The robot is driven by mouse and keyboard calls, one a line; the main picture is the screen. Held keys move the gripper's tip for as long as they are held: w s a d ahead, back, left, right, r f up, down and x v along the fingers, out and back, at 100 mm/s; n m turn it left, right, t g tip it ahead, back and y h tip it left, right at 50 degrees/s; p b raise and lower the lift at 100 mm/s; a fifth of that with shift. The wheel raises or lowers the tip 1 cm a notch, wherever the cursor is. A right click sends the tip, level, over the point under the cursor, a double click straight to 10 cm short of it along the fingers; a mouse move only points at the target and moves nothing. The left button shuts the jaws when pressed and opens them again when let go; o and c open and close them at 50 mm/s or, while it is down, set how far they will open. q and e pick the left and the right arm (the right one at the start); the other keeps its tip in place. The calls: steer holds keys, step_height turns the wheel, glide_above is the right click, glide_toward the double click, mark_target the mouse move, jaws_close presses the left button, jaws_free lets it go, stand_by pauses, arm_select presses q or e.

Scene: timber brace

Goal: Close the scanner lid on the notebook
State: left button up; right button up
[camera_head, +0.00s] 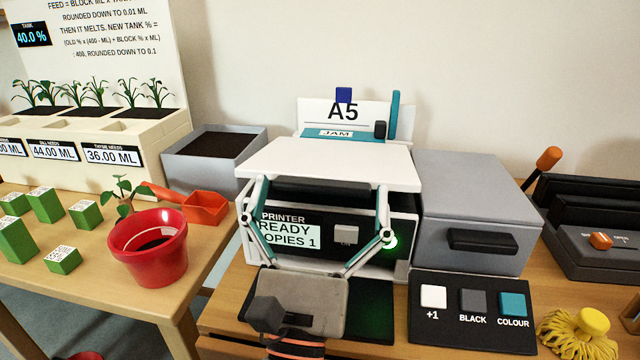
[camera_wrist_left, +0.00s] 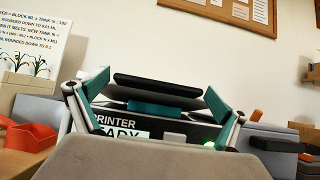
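The printer (camera_head: 290,232) stands on the wooden table with a white scanner lid (camera_head: 335,163) across its top. A dark gap shows under the lid's front edge. I cannot make out the notebook in the head view. My left gripper (camera_head: 322,184) is in front of the printer, fingers spread wide, with its tips near the lid's front edge; contact is unclear. In the left wrist view, the spread fingers (camera_wrist_left: 152,86) frame a dark slab (camera_wrist_left: 158,86) above a teal part; I cannot tell what these are. My right gripper is out of view.
A grey drawer box (camera_head: 475,205) stands close on the right, with a button panel (camera_head: 470,335) before it. A grey planter (camera_head: 215,155) is behind left. A red pot (camera_head: 147,262) and green blocks (camera_head: 45,205) stand on the left table. A yellow brush (camera_head: 580,335) lies front right.

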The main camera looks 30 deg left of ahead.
arm_select(q)
steer(key=shift+r, duration=0.15)
steer(key=v, duration=0.6)
steer(key=shift+s, duration=0.1)
steer(key=s+d, duration=0.3)
steer(key=s, duration=0.7)
steer(key=shift+s+r, duration=0.2)
steer(key=shift+s, duration=0.1)
